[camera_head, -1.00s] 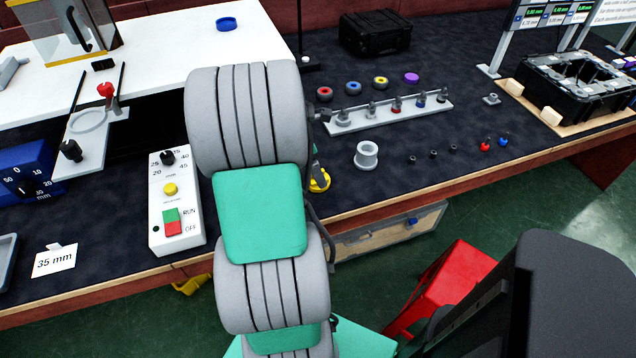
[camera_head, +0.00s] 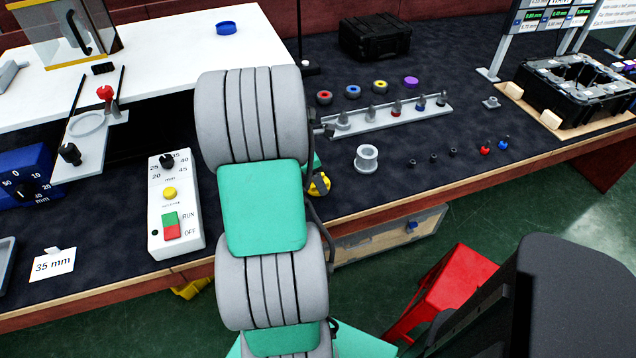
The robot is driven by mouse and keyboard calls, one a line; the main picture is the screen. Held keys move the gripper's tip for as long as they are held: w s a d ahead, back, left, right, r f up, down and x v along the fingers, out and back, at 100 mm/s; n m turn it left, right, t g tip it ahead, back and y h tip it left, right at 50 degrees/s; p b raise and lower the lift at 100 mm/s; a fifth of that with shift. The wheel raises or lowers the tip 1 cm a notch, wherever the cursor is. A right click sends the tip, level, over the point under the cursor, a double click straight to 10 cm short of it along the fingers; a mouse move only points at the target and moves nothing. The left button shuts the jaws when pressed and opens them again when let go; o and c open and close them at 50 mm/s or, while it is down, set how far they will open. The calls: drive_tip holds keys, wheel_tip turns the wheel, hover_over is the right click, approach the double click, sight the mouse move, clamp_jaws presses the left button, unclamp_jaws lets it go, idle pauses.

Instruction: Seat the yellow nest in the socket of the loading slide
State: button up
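A yellow ring with a dark centre (camera_head: 380,86), which looks like the yellow nest, lies on the dark bench mat behind a grey rack, between a blue and a purple ring. The grey loading slide (camera_head: 92,150) is at the left, with a round ring-shaped socket outline on it and a red knob beside it. The socket looks empty. My arm stands upright in the middle of the view and hides its own far end. Only a small dark part shows at its right edge, so my gripper's fingers are not visible.
A grey rack (camera_head: 390,122) holds several pegs. A grey cup (camera_head: 366,158) stands before it. A white control box (camera_head: 174,205) is left of my arm. A blue ring (camera_head: 226,27) lies on the white table. A black tray (camera_head: 575,88) is at the right. A red stool (camera_head: 440,292) stands below.

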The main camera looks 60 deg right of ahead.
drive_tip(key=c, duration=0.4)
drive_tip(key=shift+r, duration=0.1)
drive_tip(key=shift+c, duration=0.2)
